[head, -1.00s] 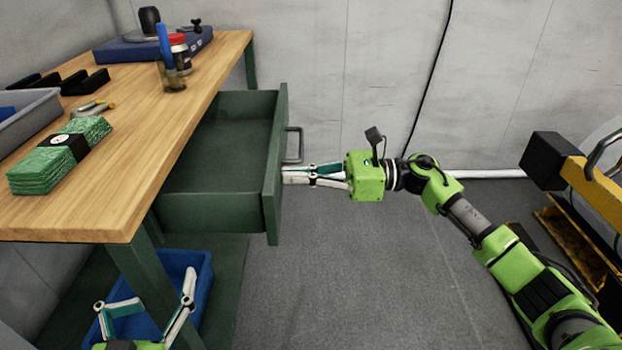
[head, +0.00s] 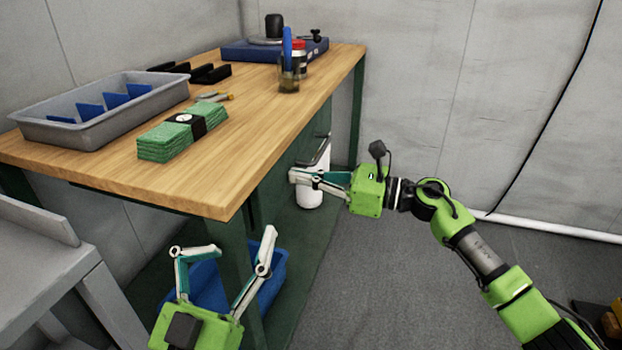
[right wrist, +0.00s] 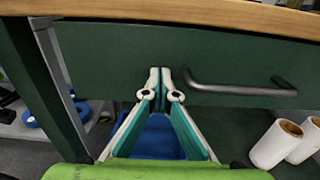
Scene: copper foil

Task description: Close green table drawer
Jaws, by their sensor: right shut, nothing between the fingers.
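The green drawer front (right wrist: 120,62) shows in the right wrist view, close under the wooden tabletop edge, with its grey bar handle (right wrist: 240,88) to the right of my fingers. In the head view the drawer front (head: 312,138) is a narrow strip below the tabletop, and no drawer interior shows. My right gripper (head: 294,178) is shut and empty, its tips at the drawer front; they also show in the right wrist view (right wrist: 160,74). I cannot tell whether they touch. My left gripper (head: 228,248) is open and empty, low beside the table's front leg.
The wooden table (head: 250,150) carries a grey tray (head: 60,132), a green bundle (head: 165,142) and a jar (head: 289,80). A blue bin (head: 210,290) sits on the lower shelf behind my left gripper.

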